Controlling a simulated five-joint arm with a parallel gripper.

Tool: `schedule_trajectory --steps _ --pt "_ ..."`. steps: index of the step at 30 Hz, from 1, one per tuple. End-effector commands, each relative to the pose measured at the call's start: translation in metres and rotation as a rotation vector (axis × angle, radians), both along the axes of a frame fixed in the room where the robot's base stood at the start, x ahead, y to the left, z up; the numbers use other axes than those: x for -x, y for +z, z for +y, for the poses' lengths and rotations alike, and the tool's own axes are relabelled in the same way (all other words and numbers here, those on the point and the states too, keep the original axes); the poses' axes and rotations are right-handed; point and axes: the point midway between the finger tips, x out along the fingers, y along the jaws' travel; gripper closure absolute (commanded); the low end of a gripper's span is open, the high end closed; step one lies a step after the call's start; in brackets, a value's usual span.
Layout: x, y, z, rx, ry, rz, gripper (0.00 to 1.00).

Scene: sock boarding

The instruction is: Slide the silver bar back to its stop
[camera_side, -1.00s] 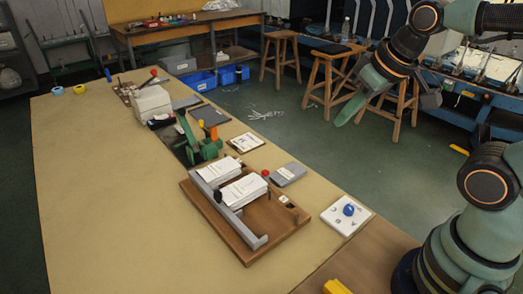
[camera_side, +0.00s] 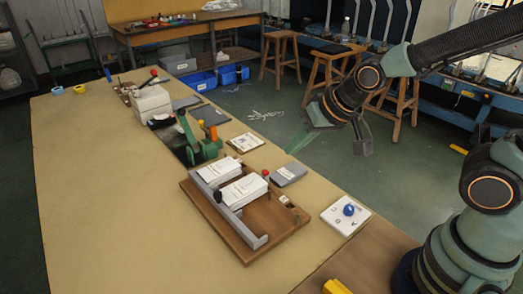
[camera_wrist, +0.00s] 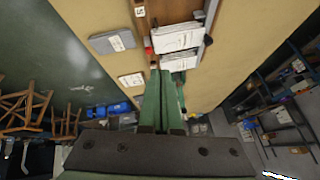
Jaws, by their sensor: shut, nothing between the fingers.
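The silver bar (camera_side: 232,216) is a long grey rail along the left side of a wooden board (camera_side: 262,238) in the side view. A small black knob sits on its outer side. Two white stacks (camera_side: 243,190) lie on the board against the bar's right side. My gripper (camera_side: 297,146) is in the air above and to the right of the board, apart from the bar. Its green fingers (camera_wrist: 163,76) are shut and empty. In the wrist view the bar (camera_wrist: 211,14) shows only partly, beyond the white stacks (camera_wrist: 181,38).
A red knob (camera_side: 265,172) rises at the board's right side, near a grey pad (camera_side: 288,174). A white plate with a blue knob (camera_side: 347,212) lies at the right. A green device (camera_side: 200,142) stands behind the board.

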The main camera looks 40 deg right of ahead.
Motion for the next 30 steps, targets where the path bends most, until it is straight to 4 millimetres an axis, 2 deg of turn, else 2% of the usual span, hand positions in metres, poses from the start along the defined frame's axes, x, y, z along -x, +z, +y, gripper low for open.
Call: schedule_trajectory --steps 1,3,7,16,30 --pt "-0.002 -0.014 0.012 -0.030 -0.014 0.007 1.00" --pt "-0.006 -0.025 0.025 -0.073 -0.042 -0.001 1.00" --pt "-0.009 -0.038 0.040 -0.129 -0.074 -0.011 1.00" --pt "-0.016 -0.051 0.048 -0.150 -0.088 -0.014 1.00" --pt "-0.043 -0.092 0.060 -0.154 -0.083 -0.014 1.00"
